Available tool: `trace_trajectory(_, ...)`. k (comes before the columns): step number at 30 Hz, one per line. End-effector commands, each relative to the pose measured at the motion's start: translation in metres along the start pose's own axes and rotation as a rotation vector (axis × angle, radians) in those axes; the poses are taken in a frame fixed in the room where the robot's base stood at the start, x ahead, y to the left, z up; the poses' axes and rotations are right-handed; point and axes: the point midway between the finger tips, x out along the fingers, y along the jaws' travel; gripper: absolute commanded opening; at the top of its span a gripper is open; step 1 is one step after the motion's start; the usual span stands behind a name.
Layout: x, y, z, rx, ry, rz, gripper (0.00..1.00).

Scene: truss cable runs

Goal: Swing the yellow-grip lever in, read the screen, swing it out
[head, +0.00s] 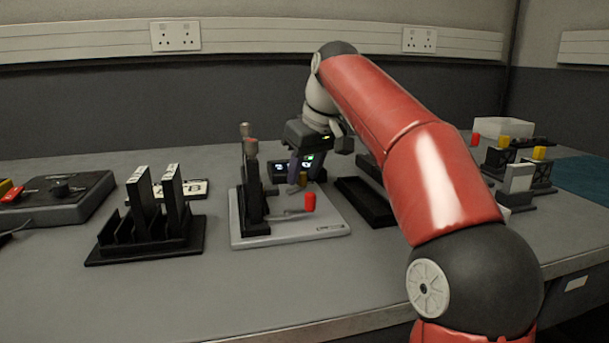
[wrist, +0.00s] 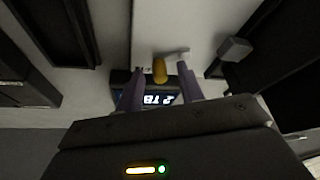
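The yellow grip (head: 302,178) of a lever stands on a light grey base plate (head: 285,232). In the wrist view the yellow grip (wrist: 159,70) is between my fingertips, with a gap on each side. My gripper (head: 300,172) is open and points down over the back of the plate; its fingers also show in the wrist view (wrist: 161,72). A small lit screen (head: 309,162) is behind the yellow grip, partly covered by my fingers. In the wrist view the screen (wrist: 158,99) shows pale characters, partly cut off by my gripper, which I cannot read surely.
A red-grip lever (head: 310,202) is at the plate's front, beside black uprights (head: 252,195). A black slotted rack (head: 150,230) stands left, a black tray (head: 366,203) right. Further right are small black stands (head: 541,173). Bare table lies in front.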

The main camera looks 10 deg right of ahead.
Motion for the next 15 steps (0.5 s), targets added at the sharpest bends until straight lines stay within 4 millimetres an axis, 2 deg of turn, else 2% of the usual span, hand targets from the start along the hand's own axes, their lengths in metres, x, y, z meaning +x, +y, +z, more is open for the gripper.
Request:
trace_trajectory(8,0.0023,0.0002,-0.0002,0.000,0.001,0.000,0.38)
trace_trajectory(15,0.0021,0.0001,-0.0002,0.000,0.001,0.000,0.09)
